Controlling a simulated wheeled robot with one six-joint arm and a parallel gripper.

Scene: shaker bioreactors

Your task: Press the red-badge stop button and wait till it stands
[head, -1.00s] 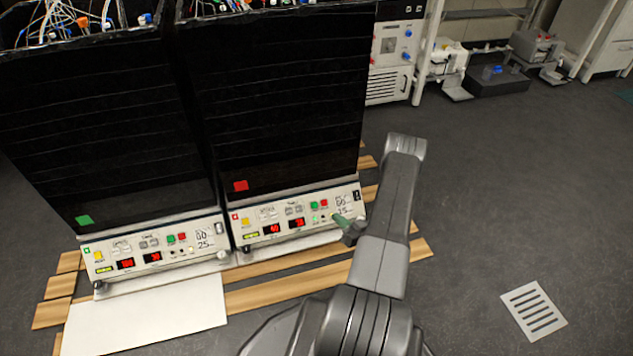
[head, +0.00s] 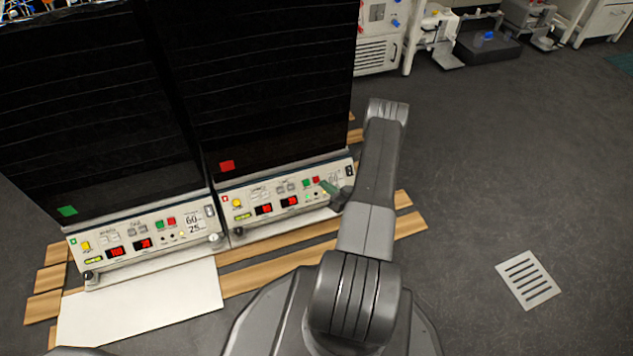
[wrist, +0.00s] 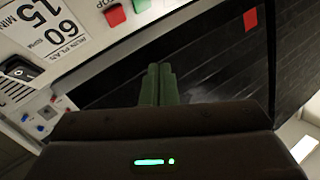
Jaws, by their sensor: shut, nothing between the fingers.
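The red-badge shaker is the right-hand dark cabinet, with a red square badge (head: 227,166) above its white control panel (head: 290,208). The badge also shows in the wrist view (wrist: 250,19). The panel has a red button (head: 316,180) beside a green button (head: 307,183). The wrist view shows the red button (wrist: 141,5) at the top edge, left of the green fingers. My gripper (head: 324,185) is shut and empty, its fingertips close to the red button in the head view. In the wrist view its fingertips (wrist: 160,67) appear apart from the button. The red displays (head: 290,202) are lit.
A similar shaker with a green badge (head: 67,211) stands directly left, with its own red button (head: 171,221). Wooden slats (head: 255,285) and a white board (head: 140,305) lie in front. The floor to the right is open, with a vent grille (head: 528,280).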

